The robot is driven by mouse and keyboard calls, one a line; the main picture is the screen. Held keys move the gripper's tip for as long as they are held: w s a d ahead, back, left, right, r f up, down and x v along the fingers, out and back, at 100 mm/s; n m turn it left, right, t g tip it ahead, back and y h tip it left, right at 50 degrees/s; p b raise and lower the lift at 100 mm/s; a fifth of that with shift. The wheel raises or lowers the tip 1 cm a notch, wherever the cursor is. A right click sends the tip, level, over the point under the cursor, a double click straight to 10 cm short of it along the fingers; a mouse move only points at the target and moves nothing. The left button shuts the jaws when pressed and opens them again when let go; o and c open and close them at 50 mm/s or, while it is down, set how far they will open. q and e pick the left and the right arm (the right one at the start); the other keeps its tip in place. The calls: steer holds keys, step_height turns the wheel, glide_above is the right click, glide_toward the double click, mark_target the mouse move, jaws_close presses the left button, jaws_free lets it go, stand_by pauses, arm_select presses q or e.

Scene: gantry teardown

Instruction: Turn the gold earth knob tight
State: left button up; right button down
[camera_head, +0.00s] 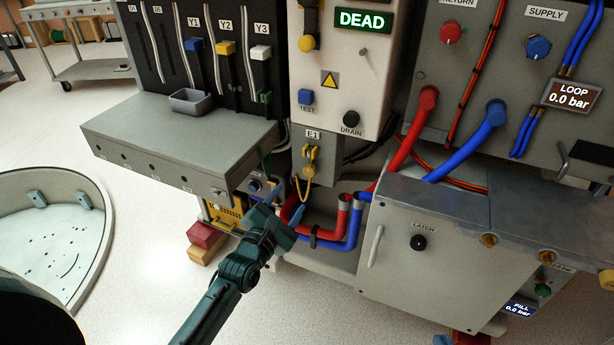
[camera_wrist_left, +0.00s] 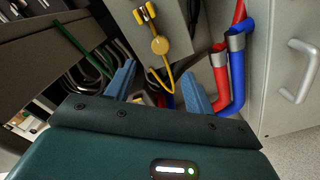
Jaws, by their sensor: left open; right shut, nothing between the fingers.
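The gold earth knob (camera_head: 310,170) is a round gold disc on the small grey box labelled E1 (camera_head: 312,134). A gold clamp-like fitting (camera_head: 310,152) sits just above it, and a yellow cable (camera_head: 301,188) hangs below. In the left wrist view the knob (camera_wrist_left: 160,45) lies beyond the fingers, near the middle. My left gripper (camera_head: 283,214) is below the knob in the head view, apart from it. In the wrist view the left gripper (camera_wrist_left: 160,88) has its blue fingers spread, with the cable showing between them. My right gripper is not in view.
Red (camera_head: 400,150) and blue (camera_head: 361,215) hoses run right of the left gripper. A grey shelf (camera_head: 180,135) juts out left of E1. A cabinet marked LATCH (camera_head: 400,275) with a handle stands at right. Open floor (camera_head: 140,230) lies at left.

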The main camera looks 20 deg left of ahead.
mark_target(308, 174)
arm_select(q)
steer(key=w, duration=0.3)
steer(key=w+d+b, duration=0.1)
steer(key=w, duration=0.2)
steer(key=w+b, duration=0.1)
steer(key=w, duration=0.2)
steer(key=shift+w+d, duration=0.15)
steer(key=shift+w, duration=0.35)
arm_select(e)
steer(key=f, duration=0.2)
steer(key=a+n, duration=0.1)
steer(key=shift+w+f, duration=0.4)
arm_select(q)
steer(key=c, duration=1)
